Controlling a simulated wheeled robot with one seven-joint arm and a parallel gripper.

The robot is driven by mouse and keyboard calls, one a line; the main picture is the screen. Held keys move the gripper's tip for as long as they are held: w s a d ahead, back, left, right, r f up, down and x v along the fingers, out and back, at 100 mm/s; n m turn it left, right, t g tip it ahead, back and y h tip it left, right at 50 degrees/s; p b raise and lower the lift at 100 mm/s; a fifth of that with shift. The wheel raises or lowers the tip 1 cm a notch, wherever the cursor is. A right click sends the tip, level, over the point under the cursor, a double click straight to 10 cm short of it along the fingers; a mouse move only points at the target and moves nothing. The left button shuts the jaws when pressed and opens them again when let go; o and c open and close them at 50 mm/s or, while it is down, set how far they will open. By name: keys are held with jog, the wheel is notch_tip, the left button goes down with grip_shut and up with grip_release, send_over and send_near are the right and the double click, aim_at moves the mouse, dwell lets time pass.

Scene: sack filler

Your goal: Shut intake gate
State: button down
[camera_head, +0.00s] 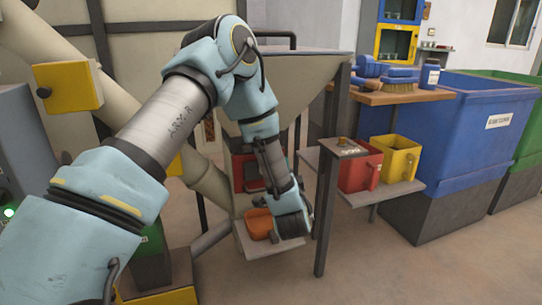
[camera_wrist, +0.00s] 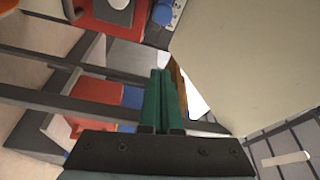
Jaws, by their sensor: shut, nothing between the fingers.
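The hopper (camera_head: 300,85) is a large beige funnel on dark legs behind my arm. A red and dark fitting (camera_head: 246,172) sits under its narrow end, partly hidden by my arm. It may be the intake gate, but I cannot tell its position. My gripper's green fingers (camera_wrist: 162,100) are together and empty in the wrist view. A large pale surface (camera_wrist: 245,60), probably the hopper wall, lies to their right. In the head view my arm reaches down in front of the hopper, and the fingers cannot be made out.
An orange scoop (camera_head: 258,222) lies on a low tray (camera_head: 262,248) by my wrist. A dark hopper leg (camera_head: 327,200) stands just right of my arm. Red (camera_head: 360,172) and yellow (camera_head: 399,158) containers sit on a shelf, with a blue bin (camera_head: 470,125) beyond. Floor is clear at front right.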

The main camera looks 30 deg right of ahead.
jog(key=w+b, duration=0.2)
jog(key=w, duration=0.7)
jog(key=shift+w+d, duration=0.2)
jog(key=shift+f, duration=0.1)
dwell(0.3)
jog(key=shift+w+a+p, duration=0.15)
jog(key=shift+a+p, duration=0.05)
jog(key=shift+a, duration=1)
jog(key=shift+w+a+p, duration=0.15)
jog(key=shift+a+p, duration=0.05)
jog(key=shift+a, duration=0.95)
